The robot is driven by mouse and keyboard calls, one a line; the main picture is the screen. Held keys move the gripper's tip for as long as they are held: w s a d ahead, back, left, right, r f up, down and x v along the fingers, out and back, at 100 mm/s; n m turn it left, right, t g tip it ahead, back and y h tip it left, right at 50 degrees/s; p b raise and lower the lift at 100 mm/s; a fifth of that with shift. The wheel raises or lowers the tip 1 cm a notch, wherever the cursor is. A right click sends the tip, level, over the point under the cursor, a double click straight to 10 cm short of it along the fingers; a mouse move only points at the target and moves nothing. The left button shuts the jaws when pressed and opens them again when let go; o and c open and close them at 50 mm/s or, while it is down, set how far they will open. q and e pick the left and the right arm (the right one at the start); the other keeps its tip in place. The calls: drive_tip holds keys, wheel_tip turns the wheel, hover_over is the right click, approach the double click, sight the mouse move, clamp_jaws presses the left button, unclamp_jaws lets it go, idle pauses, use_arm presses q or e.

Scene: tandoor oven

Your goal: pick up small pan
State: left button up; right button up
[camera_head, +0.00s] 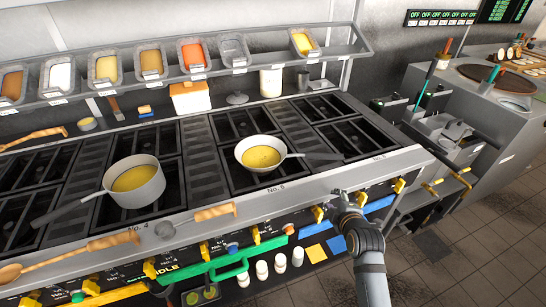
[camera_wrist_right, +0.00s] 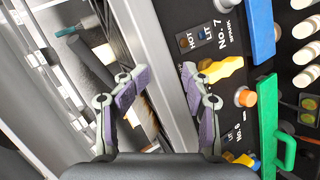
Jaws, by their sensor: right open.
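The small pan (camera_head: 242,155) is white outside with yellow liquid in it. The pan cannot be made out clearly there. My left gripper is not in view.
A larger pot (camera_head: 147,191) with yellow liquid stands on the left burner, its handle pointing left. Wooden utensils (camera_head: 215,212) lie along the stove front. Yellow knobs (camera_head: 398,185) stick out below the edge. A shelf (camera_head: 345,50) with food containers runs behind. The far right burners (camera_head: 355,135) are clear.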

sight(327, 158)
drive_tip(key=w+r+n+t, duration=0.1)
drive_tip(key=r, duration=0.2)
drive_tip(key=w+r+n, duration=0.1)
drive_tip(key=r, duration=0.1)
drive_tip(key=w+r+n+t, duration=0.1)
drive_tip(key=r, duration=0.2)
drive_tip(key=shift+w+a+r+t, duration=0.1)
drive_tip(key=shift+a+r+t, duration=0.2)
drive_tip(key=shift+a+r, duration=0.1)
drive_tip(key=shift+w+a+r+n, duration=0.15)
drive_tip(key=shift+w+n, duration=0.05)
drive_tip(key=shift+n, duration=0.2)
drive_tip(key=x, duration=0.5)
drive_tip(key=shift+p, duration=0.3)
drive_tip(key=shift+w, duration=0.55)
drive_tip(key=x, duration=0.2)
drive_tip(key=p+x, duration=0.1)
drive_tip(key=x, duration=0.1)
drive_tip(key=shift+s+d+f, duration=0.1)
drive_tip(key=shift+d+f, duration=0.15)
drive_tip(key=shift+f, duration=0.15)
drive_tip(key=shift+w+f, duration=0.15)
drive_tip(key=shift+w, duration=0.15)
drive_tip(key=shift+s, duration=0.1)
drive_tip(key=shift+c, duration=0.5)
clamp_jaws()
